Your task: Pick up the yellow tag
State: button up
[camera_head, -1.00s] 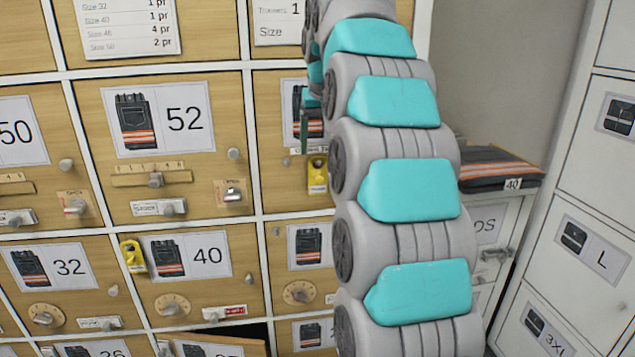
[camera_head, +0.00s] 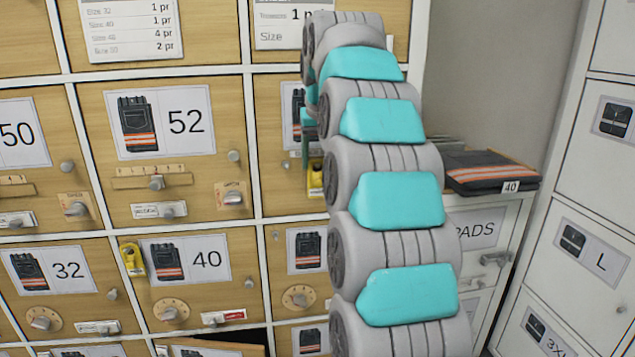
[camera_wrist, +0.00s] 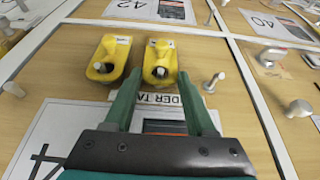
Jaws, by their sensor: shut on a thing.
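Two yellow tags hang side by side on a locker front in the wrist view, a left one (camera_wrist: 107,58) and a right one (camera_wrist: 160,62). My gripper (camera_wrist: 160,76) has its two green fingers either side of the right tag and is shut on it. The left tag is just outside the left finger. In the head view a yellow tag (camera_head: 315,182) shows beside my arm, partly covered by it. My gripper there (camera_head: 308,158) is mostly hidden behind my arm. Another yellow tag (camera_head: 132,258) hangs at the door marked 40.
Wooden locker doors with knobs and latches fill the left, including the door marked 52 (camera_head: 158,180). A metal knob (camera_wrist: 213,82) sticks out right of my fingers. Folded dark trousers (camera_head: 490,170) lie on a white cabinet at right. A lower door (camera_head: 235,345) stands ajar.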

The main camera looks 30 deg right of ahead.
grip_shut()
jog(key=shift+r, duration=0.15)
jog(key=shift+r, duration=0.65)
jog(key=s+a+b, duration=0.1)
jog(key=s+a, duration=0.1)
jog(key=s, duration=0.6)
jog(key=s+a+b, duration=0.1)
jog(key=s+a, duration=0.2)
jog(key=s, duration=0.6)
jog(key=shift+s, duration=0.2)
